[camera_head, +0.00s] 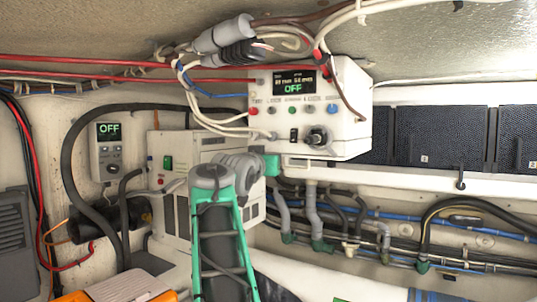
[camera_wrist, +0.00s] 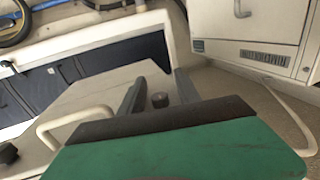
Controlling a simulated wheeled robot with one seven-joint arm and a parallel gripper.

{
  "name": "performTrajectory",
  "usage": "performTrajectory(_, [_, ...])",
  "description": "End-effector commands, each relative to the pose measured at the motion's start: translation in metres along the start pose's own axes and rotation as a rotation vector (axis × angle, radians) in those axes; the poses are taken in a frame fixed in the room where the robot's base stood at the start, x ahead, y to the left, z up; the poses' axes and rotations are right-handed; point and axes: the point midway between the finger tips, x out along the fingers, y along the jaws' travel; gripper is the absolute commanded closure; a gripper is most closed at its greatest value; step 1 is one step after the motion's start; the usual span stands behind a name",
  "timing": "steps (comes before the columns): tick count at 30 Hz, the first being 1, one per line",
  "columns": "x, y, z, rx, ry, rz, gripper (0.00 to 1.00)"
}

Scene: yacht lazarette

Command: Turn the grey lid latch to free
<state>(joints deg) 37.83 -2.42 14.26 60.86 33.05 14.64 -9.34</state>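A small dark grey knob (camera_wrist: 160,99), apparently the lid latch, stands on a pale face of the white control box (camera_wrist: 95,92) in the wrist view. My gripper (camera_wrist: 160,84) is open, with its two grey fingers on either side of the knob and a gap showing around it. I cannot tell the knob's turn position. In the head view the control box (camera_head: 350,88) shows a screen reading OFF. My gripper's green body (camera_head: 272,166) is just below its lower left corner; the fingertips and the knob are hidden there.
A pale handle (camera_wrist: 62,118) sticks out left of the fingers. A white cabinet (camera_wrist: 262,28) is at upper right. In the head view, cables (camera_head: 205,122) hang left of the control box, a black rotary knob (camera_head: 317,136) is on its front, and hoses (camera_head: 400,232) run below.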

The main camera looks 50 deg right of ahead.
Motion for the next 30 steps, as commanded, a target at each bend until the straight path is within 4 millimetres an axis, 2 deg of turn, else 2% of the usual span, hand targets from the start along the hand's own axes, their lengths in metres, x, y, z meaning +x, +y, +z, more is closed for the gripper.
performTrajectory(7, [0.0020, 0.0007, 0.0007, 0.000, 0.000, 0.001, 0.61])
performTrajectory(21, [0.0016, 0.0006, 0.0005, 0.000, 0.000, 0.000, 1.00])
performTrajectory(30, [0.0015, 0.0006, 0.0004, 0.000, 0.000, 0.001, 1.00])
